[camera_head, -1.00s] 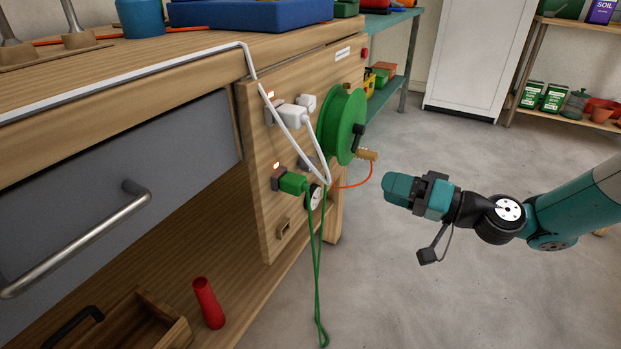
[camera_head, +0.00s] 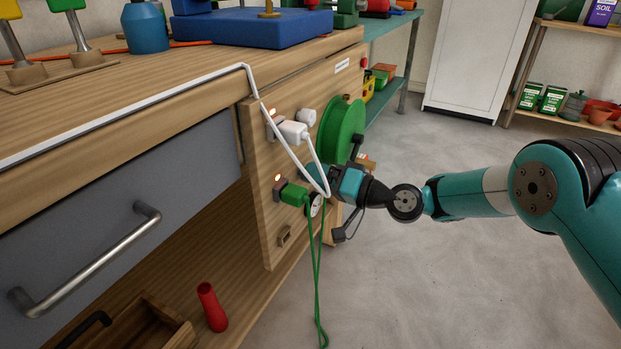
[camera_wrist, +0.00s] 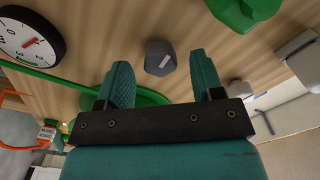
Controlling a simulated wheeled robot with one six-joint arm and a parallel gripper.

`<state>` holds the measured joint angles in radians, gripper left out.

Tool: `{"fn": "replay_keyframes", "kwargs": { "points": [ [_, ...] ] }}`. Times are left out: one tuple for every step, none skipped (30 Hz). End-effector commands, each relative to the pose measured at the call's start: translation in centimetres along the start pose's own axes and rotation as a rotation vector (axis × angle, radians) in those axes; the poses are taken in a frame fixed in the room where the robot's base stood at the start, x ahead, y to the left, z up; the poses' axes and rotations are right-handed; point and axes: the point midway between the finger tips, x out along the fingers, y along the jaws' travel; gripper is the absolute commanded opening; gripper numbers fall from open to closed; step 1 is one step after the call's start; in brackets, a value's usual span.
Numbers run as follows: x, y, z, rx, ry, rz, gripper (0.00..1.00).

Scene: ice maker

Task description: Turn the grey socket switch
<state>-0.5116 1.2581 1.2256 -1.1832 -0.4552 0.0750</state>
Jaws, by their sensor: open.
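The grey socket switch is a dark grey faceted knob (camera_wrist: 158,55) with a white mark, on the wooden panel in the wrist view. My gripper (camera_wrist: 161,78) is open, and the knob shows ahead of the gap between its two teal fingers. I cannot tell whether the fingertips touch it. In the head view my gripper (camera_head: 322,177) is at the panel, beside the white cable, and the knob is hidden there.
A green plug (camera_head: 293,193) with a hanging green cord, a white plug (camera_head: 293,131) with a white cable, a round dial (camera_wrist: 29,38) and a green reel (camera_head: 342,128) crowd the panel (camera_head: 262,185). The floor (camera_head: 440,275) at the right is clear.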

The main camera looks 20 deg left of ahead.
Motion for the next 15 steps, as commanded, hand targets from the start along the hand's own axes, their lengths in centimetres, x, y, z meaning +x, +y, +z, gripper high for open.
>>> {"fn": "replay_keyframes", "kwargs": {
  "points": [
    [0.7,0.1,0.2,-0.003,-0.001,-0.001,0.61],
    [1.0,0.1,0.1,-0.002,-0.001,-0.002,0.61],
    [1.3,0.1,0.1,-0.002,0.000,0.000,0.61],
    [1.5,0.1,0.1,-0.002,0.000,0.000,0.61],
    [1.7,0.0,0.0,-0.001,0.000,0.000,0.61],
    [1.9,0.0,0.0,-0.001,0.000,-0.001,0.61],
    [2.0,0.0,0.0,-0.001,0.000,-0.001,0.61],
    [2.0,0.0,0.0,-0.001,0.000,0.000,0.61],
    [2.1,0.0,0.0,0.000,0.001,0.000,0.61],
    [2.1,0.0,0.0,0.000,0.001,0.000,0.61],
    [2.1,0.0,0.0,0.000,0.001,0.000,0.61],
    [2.1,0.0,0.0,0.000,0.001,0.001,0.61],
    [2.1,0.0,0.0,0.000,0.001,0.001,0.61],
    [2.1,0.0,0.0,0.000,0.001,0.001,0.61],
    [2.0,0.0,0.0,0.000,0.001,0.001,0.61]
  ]
}}
